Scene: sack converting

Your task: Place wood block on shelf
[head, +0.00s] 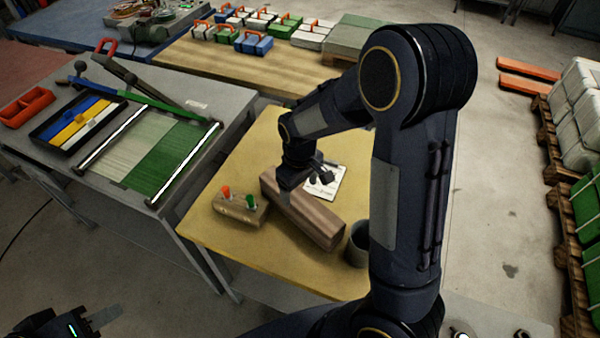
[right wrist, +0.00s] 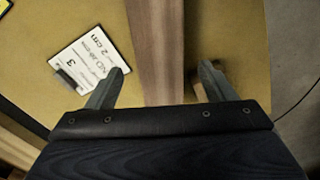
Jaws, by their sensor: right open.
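The wood block (head: 315,218) is a long brown beam lying on the yellow worktable (head: 245,165). My right gripper (head: 310,180) is over the block's far part. In the right wrist view the block (right wrist: 158,50) runs between the two spread fingertips (right wrist: 160,85), with gaps to each side; I see no grip on it. My left gripper (head: 90,322) is at the bottom left corner, away from the block, partly cut off, and its opening is unclear. I cannot make out a shelf for certain.
A small wooden piece with red and green knobs (head: 240,208) lies left of the block. A grey cup (head: 358,245) stands close to its near end. A labelled white card (head: 328,182) lies beyond it. A grey bench (head: 60,145) stands left.

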